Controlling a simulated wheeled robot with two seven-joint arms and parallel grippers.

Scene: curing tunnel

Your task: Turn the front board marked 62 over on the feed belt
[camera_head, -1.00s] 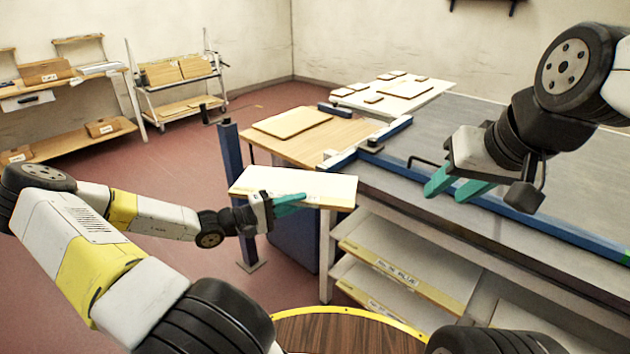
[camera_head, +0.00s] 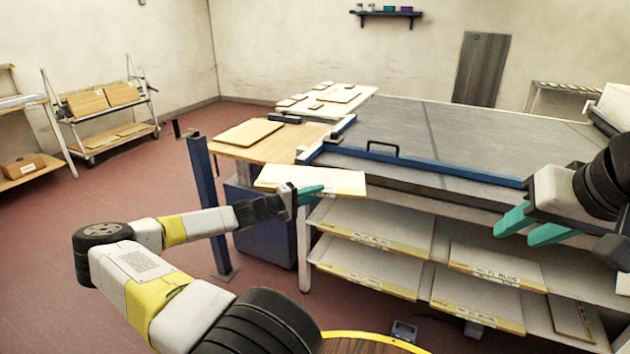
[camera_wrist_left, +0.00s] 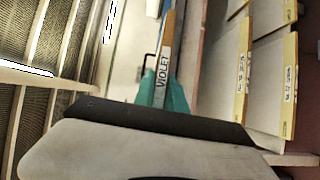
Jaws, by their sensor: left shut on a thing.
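My left gripper (camera_head: 312,191) is shut on the near edge of a pale board (camera_head: 325,180) with a tan rim. The board is held roughly level in front of the wooden table and the long grey surface. In the left wrist view its edge carries a label reading VIOLET (camera_wrist_left: 163,77), between the teal fingers. No mark 62 can be read on any board. My right gripper (camera_head: 532,226) is open and empty in front of the blue rail at right. A wide grey surface (camera_head: 460,130), possibly the feed belt, lies behind the rail.
A wooden table (camera_head: 285,148) with a tan board (camera_head: 250,132) adjoins the grey surface. A blue post (camera_head: 205,200) stands left of it. Labelled boards lie on shelves (camera_head: 400,228) below. A pale table (camera_head: 345,92) with several small boards stands behind. The grey surface is clear.

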